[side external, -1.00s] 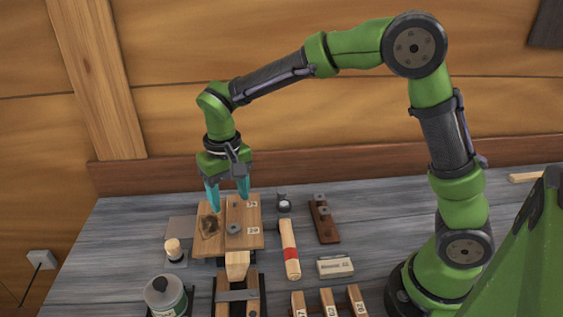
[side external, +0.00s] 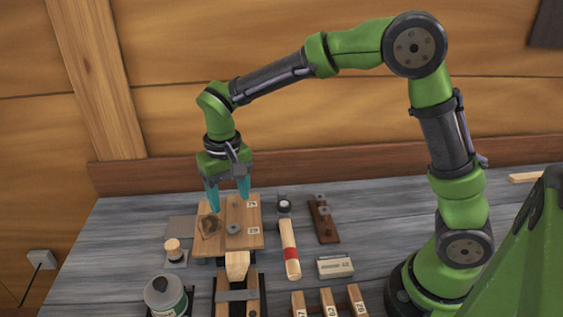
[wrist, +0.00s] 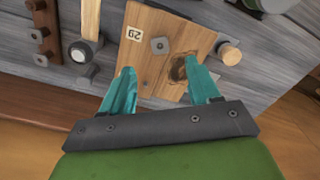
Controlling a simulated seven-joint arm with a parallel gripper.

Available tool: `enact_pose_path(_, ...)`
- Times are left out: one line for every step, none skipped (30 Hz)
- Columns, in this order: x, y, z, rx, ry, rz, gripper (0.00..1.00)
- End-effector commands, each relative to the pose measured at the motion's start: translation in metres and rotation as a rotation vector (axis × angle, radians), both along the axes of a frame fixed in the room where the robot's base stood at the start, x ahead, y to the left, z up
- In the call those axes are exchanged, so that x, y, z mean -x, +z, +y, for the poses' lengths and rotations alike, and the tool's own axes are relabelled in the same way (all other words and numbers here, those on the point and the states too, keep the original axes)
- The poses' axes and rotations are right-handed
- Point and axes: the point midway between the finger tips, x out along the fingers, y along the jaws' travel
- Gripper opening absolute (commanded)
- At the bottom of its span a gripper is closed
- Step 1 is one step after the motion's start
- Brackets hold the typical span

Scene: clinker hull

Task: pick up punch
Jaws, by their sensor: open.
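No piece is clearly marked as the punch. The likeliest is a short piece with a round pale wooden top (side external: 173,247), upright in a small grey base to the left of the wooden board. It also shows in the wrist view (wrist: 229,53), beside the board's right edge. My gripper (side external: 229,203) is open and empty above the far part of the wooden board (side external: 222,245). In the wrist view my gripper (wrist: 158,66) has its two teal fingers apart over the board, with the wooden-topped piece outside them to the right.
A hammer (side external: 289,245) with a red band and a dark bracket (side external: 323,220) lie right of the board. A small pale box (side external: 335,267) and numbered wooden blocks (side external: 327,302) are at front right.

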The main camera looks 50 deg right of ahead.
Motion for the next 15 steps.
enact_pose_path(0.000, 0.000, 0.000, 0.000, 0.000, 0.000, 0.61)
enact_pose_path(0.000, 0.000, 0.000, 0.000, 0.000, 0.000, 0.61)
enact_pose_path(0.000, 0.000, 0.000, 0.000, -0.001, 0.000, 0.61)
enact_pose_path(-0.001, 0.000, -0.002, 0.000, -0.006, -0.001, 0.61)
enact_pose_path(-0.002, 0.001, -0.006, 0.000, -0.015, -0.002, 0.61)
enact_pose_path(-0.005, 0.003, -0.015, -0.002, -0.036, -0.008, 0.61)
enact_pose_path(-0.006, 0.006, -0.025, -0.003, -0.060, -0.013, 0.61)
enact_pose_path(-0.008, 0.009, -0.038, -0.005, -0.089, -0.019, 0.61)
enact_pose_path(-0.009, 0.014, -0.058, -0.009, -0.121, -0.028, 0.61)
enact_pose_path(-0.010, 0.018, -0.075, -0.013, -0.128, -0.038, 0.61)
enact_pose_path(-0.009, 0.021, -0.094, -0.015, -0.118, -0.048, 0.61)
enact_pose_path(-0.006, 0.026, -0.120, -0.017, -0.085, -0.065, 0.61)
enact_pose_path(-0.003, 0.029, -0.134, -0.019, -0.046, -0.073, 0.61)
enact_pose_path(0.000, 0.031, -0.146, -0.018, -0.004, -0.084, 0.61)
enact_pose_path(0.004, 0.033, -0.160, -0.015, 0.056, -0.094, 0.61)
